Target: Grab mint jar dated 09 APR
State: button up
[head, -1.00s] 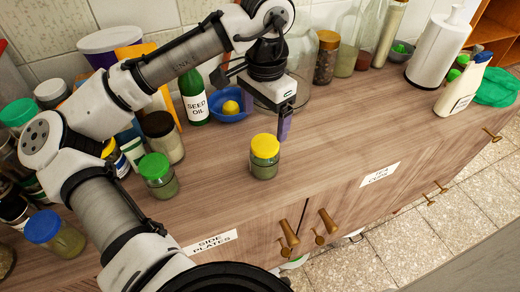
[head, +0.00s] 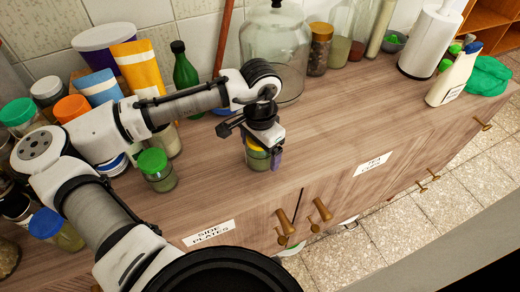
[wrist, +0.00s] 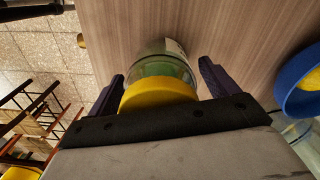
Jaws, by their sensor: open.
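A glass jar with a yellow lid and green contents (head: 257,160) stands on the wooden counter, partly hidden by my gripper in the head view. It also shows in the wrist view (wrist: 162,78), with part of a pale label at its upper right. No date on it can be read. My gripper (head: 262,160) is over this jar, and in the wrist view its two dark fingers (wrist: 160,85) are open on either side of it with gaps. Other jars stand to the left: a green-lidded one (head: 157,172) and a blue-lidded one (head: 60,232).
A green bottle (head: 184,68) and a large glass jar (head: 275,50) stand behind. Counter to the right is clear up to a white jug (head: 452,80). The front edge is near.

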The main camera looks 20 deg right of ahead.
jog(key=c, duration=1.3)
jog(key=shift+o, duration=0.2)
